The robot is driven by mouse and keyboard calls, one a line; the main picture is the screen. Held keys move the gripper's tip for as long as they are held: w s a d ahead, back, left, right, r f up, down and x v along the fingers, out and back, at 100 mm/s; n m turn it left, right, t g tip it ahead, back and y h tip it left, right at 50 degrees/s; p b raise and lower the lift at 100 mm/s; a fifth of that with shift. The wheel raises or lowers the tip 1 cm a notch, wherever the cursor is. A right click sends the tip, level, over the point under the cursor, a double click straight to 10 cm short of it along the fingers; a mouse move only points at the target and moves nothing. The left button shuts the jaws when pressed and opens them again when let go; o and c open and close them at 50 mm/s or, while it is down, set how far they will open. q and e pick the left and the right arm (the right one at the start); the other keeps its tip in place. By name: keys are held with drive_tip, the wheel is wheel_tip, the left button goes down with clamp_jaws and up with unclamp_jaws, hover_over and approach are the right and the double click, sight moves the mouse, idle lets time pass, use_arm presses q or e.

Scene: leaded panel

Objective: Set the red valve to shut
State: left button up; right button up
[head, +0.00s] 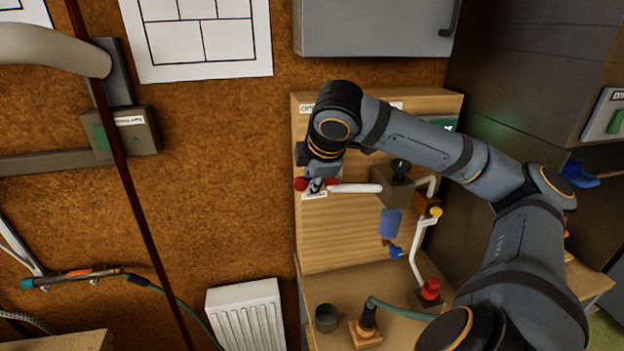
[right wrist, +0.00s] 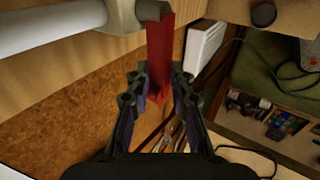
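The red valve's lever (right wrist: 160,55) hangs from a grey fitting at the end of a white pipe in the right wrist view. In the head view, red parts of the valve (head: 301,184) show beside the gripper, on the wooden panel (head: 340,235). My right gripper (head: 315,186) is at the valve. The arm and gripper hide much of the valve in the head view. My left gripper is not in view.
The white pipe (head: 356,188) runs right from the valve. A blue handle (head: 395,251), a yellow knob (head: 436,212) and a red knob (head: 430,289) sit to the right. A black cup (head: 326,318) stands on the ledge. A white radiator (head: 245,315) is lower left.

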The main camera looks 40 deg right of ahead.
drive_tip(key=v, duration=1.2)
idle(0.6)
